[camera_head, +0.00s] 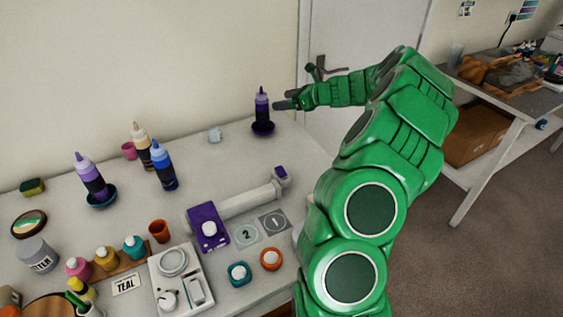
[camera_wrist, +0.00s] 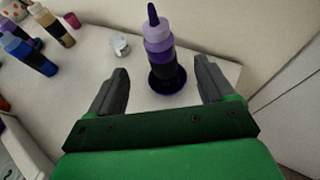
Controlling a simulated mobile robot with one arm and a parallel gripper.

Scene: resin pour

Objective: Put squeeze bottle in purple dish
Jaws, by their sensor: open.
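A dark purple squeeze bottle (camera_head: 262,104) stands upright in a dark purple dish (camera_head: 263,129) near the far right corner of the table. The wrist view shows the bottle (camera_wrist: 161,50) and the dish's rim (camera_wrist: 154,86) under it. My gripper (camera_head: 279,100) is open just right of this bottle. In the wrist view its fingers (camera_wrist: 163,75) are on either side of the bottle, apart from it. A second purple squeeze bottle (camera_head: 89,175) stands tilted in a blue dish (camera_head: 106,200) at the left.
A blue bottle (camera_head: 163,165) and a cream bottle (camera_head: 142,145) stand at left centre. A small pale cup (camera_head: 215,135) is left of the purple dish. A purple device with a white tube (camera_head: 245,201) lies nearer. Behind is the wall.

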